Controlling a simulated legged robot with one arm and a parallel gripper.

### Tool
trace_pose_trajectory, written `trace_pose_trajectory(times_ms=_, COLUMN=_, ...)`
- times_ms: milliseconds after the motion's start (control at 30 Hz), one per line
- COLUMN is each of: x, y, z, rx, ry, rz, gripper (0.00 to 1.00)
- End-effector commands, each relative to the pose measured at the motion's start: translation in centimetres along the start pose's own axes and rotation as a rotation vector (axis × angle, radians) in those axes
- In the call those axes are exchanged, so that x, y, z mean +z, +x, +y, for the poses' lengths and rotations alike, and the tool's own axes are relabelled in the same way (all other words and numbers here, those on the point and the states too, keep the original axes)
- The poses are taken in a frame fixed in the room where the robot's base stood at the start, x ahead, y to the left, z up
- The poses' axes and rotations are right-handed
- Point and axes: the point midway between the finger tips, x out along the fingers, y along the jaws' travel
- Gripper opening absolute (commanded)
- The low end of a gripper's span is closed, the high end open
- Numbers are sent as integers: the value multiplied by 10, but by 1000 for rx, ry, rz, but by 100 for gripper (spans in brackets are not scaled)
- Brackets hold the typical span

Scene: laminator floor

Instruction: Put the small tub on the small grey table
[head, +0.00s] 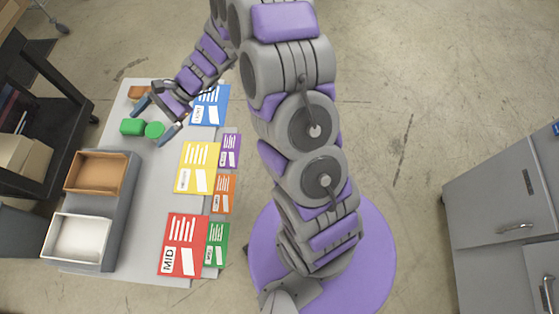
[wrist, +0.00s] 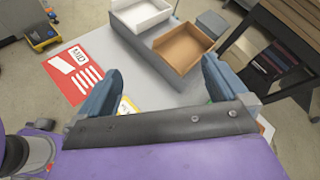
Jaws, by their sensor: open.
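No object is clearly recognisable as the small tub. Two small green things, a blocky one (head: 132,127) and a rounder one (head: 155,130), stand side by side on a light grey table (head: 135,220). An orange-brown item (head: 138,92) lies near its far edge, partly hidden by my gripper. My gripper (head: 155,118) is open, its fingers spread over the far end of the table close to the green things; in the head view, the rounder one appears between the fingertips. I cannot tell its height above them.
A grey holder (head: 120,215) carries a brown tray (head: 96,173) and a white tray (head: 78,238) along the table's left side. Red (head: 184,245), yellow (head: 197,167) and blue (head: 209,105) cards lie along the right. A dark shelf (head: 50,85) stands left; grey cabinets (head: 500,195) stand right.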

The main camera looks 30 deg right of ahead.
Motion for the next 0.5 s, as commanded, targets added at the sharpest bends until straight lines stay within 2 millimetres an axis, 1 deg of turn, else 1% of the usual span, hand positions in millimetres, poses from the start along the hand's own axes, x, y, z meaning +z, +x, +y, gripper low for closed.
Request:
trace_pose_trajectory(times_ms=33, x=22, y=-5, z=7, rx=42, ry=-63, rz=9, gripper=100)
trace_pose_trajectory(times_ms=100, x=45, y=-9, z=23, rx=106, ry=-138, rz=22, gripper=100)
trace_pose_trajectory(times_ms=200, x=74, y=-18, z=46, rx=195, ry=-243, rz=45, gripper=100)
trace_pose_trajectory(times_ms=300, x=96, y=-33, z=70, rx=282, ry=-343, rz=74, gripper=100)
trace_pose_trajectory(times_ms=433, x=120, y=-54, z=106, rx=400, ry=-465, rz=118, gripper=100)
trace_pose_trajectory(times_ms=500, x=130, y=-68, z=125, rx=461, ry=-527, rz=146, gripper=100)
